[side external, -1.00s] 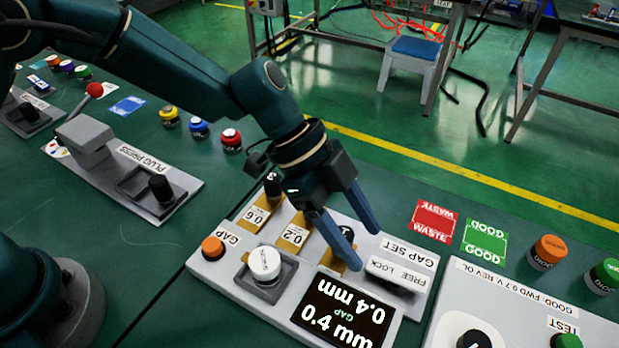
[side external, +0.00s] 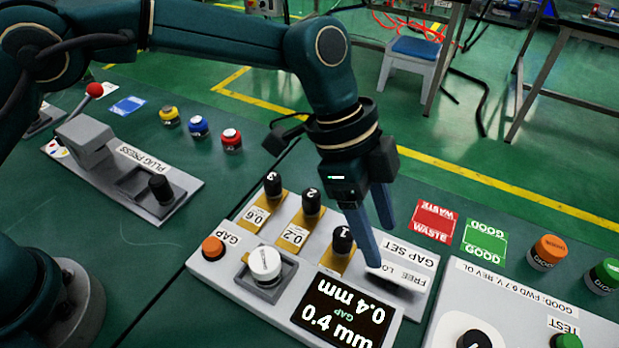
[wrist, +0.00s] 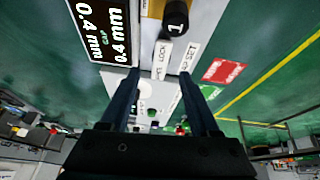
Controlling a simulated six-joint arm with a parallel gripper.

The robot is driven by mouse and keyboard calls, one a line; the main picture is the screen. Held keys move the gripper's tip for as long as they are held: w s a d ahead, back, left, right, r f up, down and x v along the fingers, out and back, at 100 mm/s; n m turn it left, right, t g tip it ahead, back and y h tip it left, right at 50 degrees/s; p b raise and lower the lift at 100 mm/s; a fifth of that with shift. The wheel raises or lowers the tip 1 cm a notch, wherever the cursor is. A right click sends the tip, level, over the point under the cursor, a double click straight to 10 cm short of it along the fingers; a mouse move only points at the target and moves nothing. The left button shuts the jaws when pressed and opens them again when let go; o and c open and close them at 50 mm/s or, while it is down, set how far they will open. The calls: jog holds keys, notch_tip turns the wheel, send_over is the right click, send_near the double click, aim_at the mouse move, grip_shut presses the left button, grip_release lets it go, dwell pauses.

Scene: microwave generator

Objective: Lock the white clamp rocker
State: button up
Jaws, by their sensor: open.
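The white clamp rocker (side external: 408,279), lettered FREE and LOCK, sits on the right part of the grey GAP SET panel. It also shows in the wrist view (wrist: 163,60), ahead of and between the finger lines. My gripper (side external: 381,245) is open and empty, pointing down at the rocker. In the side view its near finger covers part of the rocker, including part of the word LOCK. I cannot tell whether the fingertip touches it. Which side of the rocker is pressed down is not clear.
The gap display (side external: 343,310) reads 0.4 mm. Black knobs 1 (side external: 342,240), 2 (side external: 311,203) and 3 (side external: 272,185) stand left of my gripper. A white button (side external: 265,262) and an orange button (side external: 212,248) are on the same panel. Red WASTE (side external: 434,221) and green GOOD (side external: 485,241) markers lie to the right.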

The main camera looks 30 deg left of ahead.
aim_at(397, 274)
jog(key=shift+w+d+f+m+y, duration=0.1)
jog(key=shift+d+m+y, duration=0.2)
jog(key=shift+d, duration=0.25)
jog(key=shift+x, duration=2.7)
jog(key=shift+d, duration=0.1)
grip_shut()
